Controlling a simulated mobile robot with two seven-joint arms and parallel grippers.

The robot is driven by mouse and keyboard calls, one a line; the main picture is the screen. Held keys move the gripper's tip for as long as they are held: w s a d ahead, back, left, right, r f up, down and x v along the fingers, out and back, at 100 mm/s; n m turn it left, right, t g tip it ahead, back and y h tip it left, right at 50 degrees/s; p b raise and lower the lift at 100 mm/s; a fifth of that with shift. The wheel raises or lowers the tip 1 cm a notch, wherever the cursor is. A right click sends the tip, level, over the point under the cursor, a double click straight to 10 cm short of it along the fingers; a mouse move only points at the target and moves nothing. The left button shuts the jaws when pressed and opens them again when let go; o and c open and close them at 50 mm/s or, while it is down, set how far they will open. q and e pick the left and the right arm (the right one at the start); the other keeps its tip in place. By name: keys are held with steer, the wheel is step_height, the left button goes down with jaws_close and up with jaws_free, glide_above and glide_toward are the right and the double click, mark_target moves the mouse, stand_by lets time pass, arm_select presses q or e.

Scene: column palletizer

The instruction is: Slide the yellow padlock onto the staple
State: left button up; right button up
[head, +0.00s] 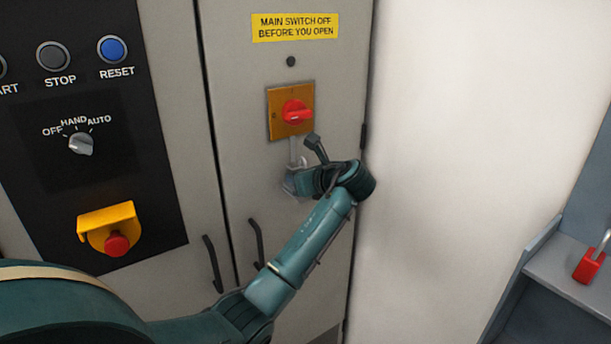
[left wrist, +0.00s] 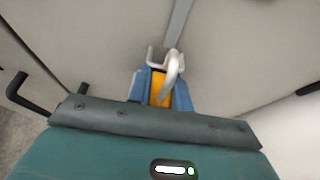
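The yellow padlock (left wrist: 160,89) shows in the left wrist view between the blue fingers of my left gripper (left wrist: 162,94), which is shut on its body. Its pale curved shackle (left wrist: 173,66) points up, away from the gripper. A light grey metal fitting, seemingly the staple (head: 297,150), hangs below the red switch in the head view. My left gripper (head: 291,184) is just below it, close to the cabinet door. The shackle and fitting overlap in the wrist view; I cannot tell whether they are linked. My arm hides the padlock in the head view. My right gripper is out of view.
The red rotary switch (head: 296,112) on its yellow plate is above my gripper. Black door handles (head: 256,243) stick out lower left. A panel with a red emergency button (head: 116,244) is at left. A red padlock (head: 588,265) sits on a grey shelf (head: 560,268) at right.

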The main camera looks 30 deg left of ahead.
arm_select(q)
steer(key=shift+o, duration=0.8)
steer(key=shift+w+d, duration=0.1)
steer(key=shift+w, duration=0.05)
steer(key=v, duration=0.3)
steer(key=shift+s+r, duration=0.15)
steer(key=shift+s, duration=0.15)
steer(key=v, duration=0.9)
steer(key=s+d+f+n+t+h, duration=0.1)
steer(key=s+d+f+n+h, duration=0.15)
steer(key=f, duration=0.65)
steer(key=s+d+f+n+t+h, duration=0.15)
steer(key=f+h, duration=0.25)
steer(key=f, duration=0.5)
steer(key=s+d+f+n+t+h, duration=0.1)
steer(key=s+d+f+t+h, duration=0.15)
steer(key=f, duration=0.65)
steer(key=s+d+f+n+h, duration=0.3)
steer(key=s+f+n, duration=0.1)
steer(key=s+n, duration=0.3)
steer(key=s+d+f+n+h, duration=0.3)
steer(key=s+n, duration=0.4)
steer(key=s, duration=0.3)
steer(key=shift+s+d+f+n+h+b, duration=0.3)
steer(key=shift+d+f+n+h+b, duration=0.05)
steer(key=shift+f+n+h+b, duration=0.1)
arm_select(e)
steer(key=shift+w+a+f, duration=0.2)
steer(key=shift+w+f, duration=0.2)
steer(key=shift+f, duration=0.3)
